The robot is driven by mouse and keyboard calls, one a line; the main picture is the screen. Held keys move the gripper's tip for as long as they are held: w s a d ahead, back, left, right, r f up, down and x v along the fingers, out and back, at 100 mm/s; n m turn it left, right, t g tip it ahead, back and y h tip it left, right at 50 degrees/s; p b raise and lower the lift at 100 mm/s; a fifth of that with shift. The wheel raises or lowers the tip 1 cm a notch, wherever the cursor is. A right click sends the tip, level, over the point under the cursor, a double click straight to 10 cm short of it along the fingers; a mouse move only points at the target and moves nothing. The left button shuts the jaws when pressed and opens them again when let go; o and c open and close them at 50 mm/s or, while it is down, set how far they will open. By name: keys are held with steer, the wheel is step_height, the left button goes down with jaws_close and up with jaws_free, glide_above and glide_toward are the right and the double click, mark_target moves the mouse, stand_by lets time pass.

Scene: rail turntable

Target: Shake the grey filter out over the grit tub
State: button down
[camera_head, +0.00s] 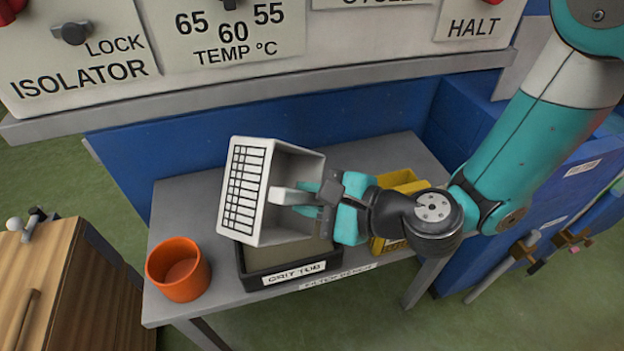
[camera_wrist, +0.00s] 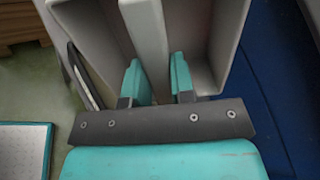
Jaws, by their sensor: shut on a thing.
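The grey filter (camera_head: 246,190) is a light grey box with a slotted face, held tilted on its side above the grit tub in the head view. My gripper (camera_head: 308,196) is shut on the filter's handle bar, which also shows between the fingers in the wrist view (camera_wrist: 153,75). The filter (camera_wrist: 205,78) fills the top of the wrist view, its open side towards my gripper. The grit tub (camera_head: 292,277) is a black labelled tub on the bench, partly hidden under the filter. Its visible inside is grey-brown; I cannot tell whether anything is falling.
An orange pot (camera_head: 178,270) stands on the grey bench (camera_head: 180,207) left of the tub. A yellow container (camera_head: 402,183) stands to the right, partly behind my arm. A panel with labelled controls (camera_head: 225,30) overhangs the back. A wooden cabinet (camera_head: 60,290) is at lower left.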

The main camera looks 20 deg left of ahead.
steer(key=shift+a+r+h+p, duration=0.2)
steer(key=shift+r+h+p, duration=0.55)
steer(key=shift+p, duration=2.4)
steer(key=h+p, duration=0.1)
steer(key=p, duration=0.4)
steer(key=r+g+h+p, duration=0.1)
steer(key=p, duration=0.4)
steer(key=shift+w+a+r+h, duration=0.1)
steer(key=shift+a+r+h, duration=0.05)
steer(key=shift+a+h, duration=0.15)
steer(key=h+p, duration=0.1)
steer(key=p, duration=0.2)
steer(key=a+r+h+p, duration=0.1)
steer(key=p, duration=0.3)
steer(key=shift+w+r+g+h, duration=0.15)
steer(key=shift+g+h, duration=0.1)
steer(key=shift+g, duration=0.05)
steer(key=shift+a+h+p, duration=0.25)
steer(key=shift+h+p, duration=0.25)
steer(key=shift+p, duration=0.15)
steer(key=a+h, duration=0.1)
steer(key=h, duration=0.1)
steer(key=a+g+h, duration=0.1)
steer(key=h, duration=0.1)
steer(key=w+a+g+h, duration=0.1)
steer(key=h, duration=0.1)
steer(key=shift+r+h, duration=0.15)
steer(key=shift+h, duration=0.25)
